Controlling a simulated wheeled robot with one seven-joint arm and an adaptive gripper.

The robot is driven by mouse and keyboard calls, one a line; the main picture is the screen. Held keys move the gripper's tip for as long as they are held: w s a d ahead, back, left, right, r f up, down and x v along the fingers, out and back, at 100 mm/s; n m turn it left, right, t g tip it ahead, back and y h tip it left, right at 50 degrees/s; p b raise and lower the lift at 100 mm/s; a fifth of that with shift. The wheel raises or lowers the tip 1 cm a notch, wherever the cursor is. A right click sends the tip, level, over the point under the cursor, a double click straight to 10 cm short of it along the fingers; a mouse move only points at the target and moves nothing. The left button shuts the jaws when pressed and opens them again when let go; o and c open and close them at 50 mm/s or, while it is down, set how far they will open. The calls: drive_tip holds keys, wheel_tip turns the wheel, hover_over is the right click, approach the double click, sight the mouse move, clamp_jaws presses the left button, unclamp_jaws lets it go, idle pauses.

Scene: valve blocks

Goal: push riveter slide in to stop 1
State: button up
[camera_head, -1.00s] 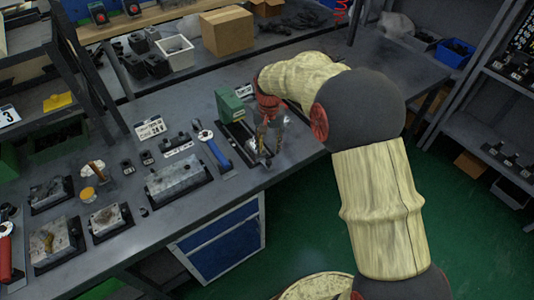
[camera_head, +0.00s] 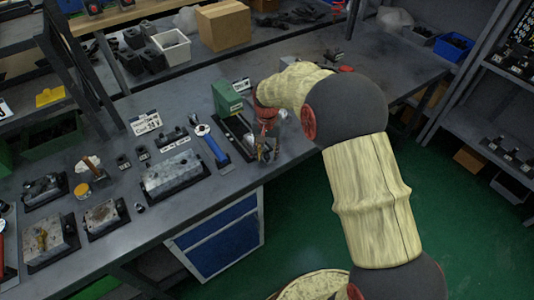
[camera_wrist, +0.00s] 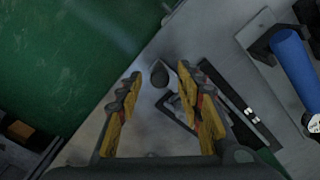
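The riveter has a green housing (camera_head: 226,97) on the bench, with a dark rail running from it toward the bench's front edge. In the wrist view the dark rail (camera_wrist: 236,104) has two pale marks along it. A grey piece with a dark round knob (camera_wrist: 159,74) sits at the rail's front end, apparently the slide. My gripper (camera_head: 267,152) is low over this end of the riveter, near the front edge. In the wrist view my gripper (camera_wrist: 162,80) is open, its yellow fingers on either side of the knob; contact cannot be told. My arm hides part of the riveter's right side.
A blue-handled tool (camera_head: 213,148) lies on a plate just left of the riveter. Grey valve blocks (camera_head: 175,175) stand further left. A cardboard box (camera_head: 223,25) stands at the back. The bench to the right is mostly clear; green floor lies beyond its front edge.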

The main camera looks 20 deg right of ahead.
drive_tip(key=shift+c, duration=1.2)
clamp_jaws()
